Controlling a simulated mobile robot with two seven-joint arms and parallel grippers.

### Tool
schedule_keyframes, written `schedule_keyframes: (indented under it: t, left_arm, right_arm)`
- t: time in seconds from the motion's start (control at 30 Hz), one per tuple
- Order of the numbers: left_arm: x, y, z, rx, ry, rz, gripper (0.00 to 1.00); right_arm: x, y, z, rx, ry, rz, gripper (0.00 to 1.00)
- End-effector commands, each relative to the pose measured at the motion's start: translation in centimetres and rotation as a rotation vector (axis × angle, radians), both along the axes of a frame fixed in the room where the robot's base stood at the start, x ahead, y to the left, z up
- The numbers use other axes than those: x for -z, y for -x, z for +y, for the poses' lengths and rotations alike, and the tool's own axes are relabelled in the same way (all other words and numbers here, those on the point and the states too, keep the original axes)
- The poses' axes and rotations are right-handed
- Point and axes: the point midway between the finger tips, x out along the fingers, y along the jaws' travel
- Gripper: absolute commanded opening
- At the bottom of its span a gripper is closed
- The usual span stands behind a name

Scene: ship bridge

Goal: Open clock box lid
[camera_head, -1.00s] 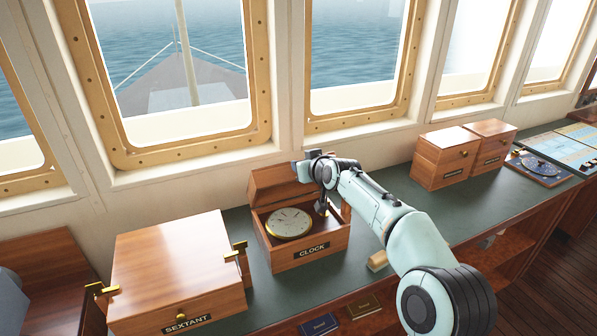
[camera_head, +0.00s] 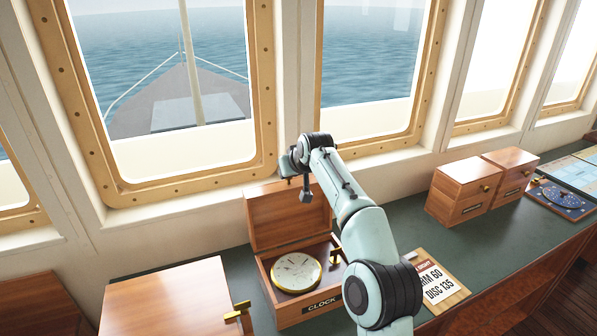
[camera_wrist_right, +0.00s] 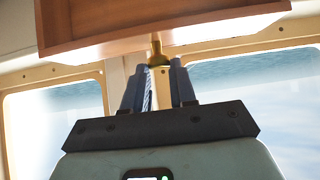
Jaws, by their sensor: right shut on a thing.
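The clock box (camera_head: 273,285) is a wooden box with a CLOCK label on its front. A round white-faced brass clock (camera_head: 296,272) lies inside it. The box lid (camera_head: 285,222) stands raised at the back, by the window wall. My right gripper (camera_wrist_right: 160,85) is shut on a brass knob (camera_wrist_right: 157,52) on the lid, whose wooden edge (camera_wrist_right: 160,25) fills the top of the right wrist view. In the head view, my right arm reaches over the box's right side and the fingers are largely hidden near the lid's top. My left gripper is out of view.
The sextant box (camera_head: 170,300) stands left of the clock box. Two small wooden boxes (camera_head: 463,190) (camera_head: 510,172) stand to the right. A printed card (camera_head: 440,282) lies on the green counter (camera_head: 400,222). The window wall rises close behind the lid.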

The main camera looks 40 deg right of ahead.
Motion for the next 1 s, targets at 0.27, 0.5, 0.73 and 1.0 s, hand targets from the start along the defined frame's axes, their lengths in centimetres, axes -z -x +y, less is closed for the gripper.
schedule_keyframes:
  t: [0.27,0.5,0.73,1.0]
  left_arm:
    - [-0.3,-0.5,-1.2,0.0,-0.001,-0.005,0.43]
    - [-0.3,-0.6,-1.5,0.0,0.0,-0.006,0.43]
    - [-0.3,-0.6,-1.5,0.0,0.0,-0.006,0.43]
    - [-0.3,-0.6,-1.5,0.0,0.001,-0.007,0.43]
  right_arm:
    - [-0.5,-1.3,-0.3,0.002,-0.008,0.031,0.0]
    - [-0.5,-1.6,-0.4,0.003,-0.01,0.044,0.0]
    - [-0.6,-1.6,-0.5,0.003,-0.01,0.043,0.0]
    - [-0.6,-1.5,-0.4,0.003,-0.01,0.046,0.51]
